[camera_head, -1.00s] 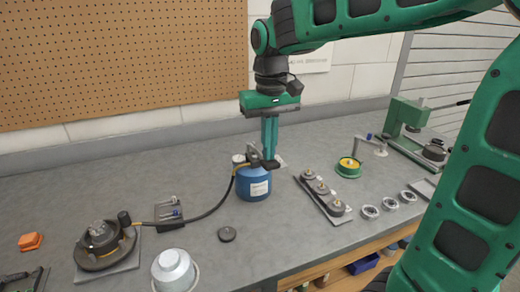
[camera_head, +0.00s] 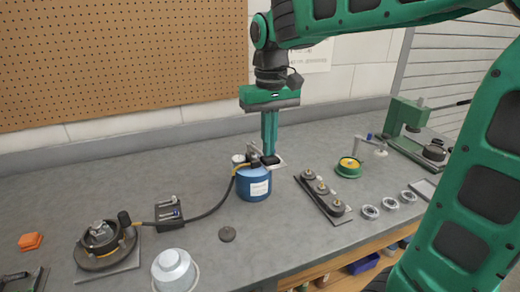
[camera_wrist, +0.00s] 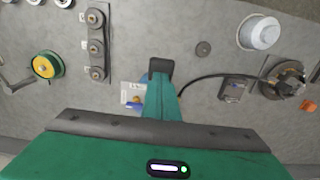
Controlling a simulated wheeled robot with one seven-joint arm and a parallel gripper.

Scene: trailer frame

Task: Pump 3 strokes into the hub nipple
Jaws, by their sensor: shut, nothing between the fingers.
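The blue grease pump can (camera_head: 254,184) stands on the bench, with its pump head on top. My gripper (camera_head: 270,160) points straight down over the can, its fingers together and empty, right at the pump head; whether they touch it I cannot tell. In the wrist view my gripper (camera_wrist: 160,72) covers most of the can. A black hose (camera_head: 208,211) runs left from the pump head to the hub (camera_head: 102,240), which sits on a plate. The hose end is at the hub's right side; the nipple itself is too small to make out.
A dark tray with several bearings (camera_head: 322,195) and a green dish (camera_head: 349,167) stand right of the can. A green press (camera_head: 407,124) is at the back right.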

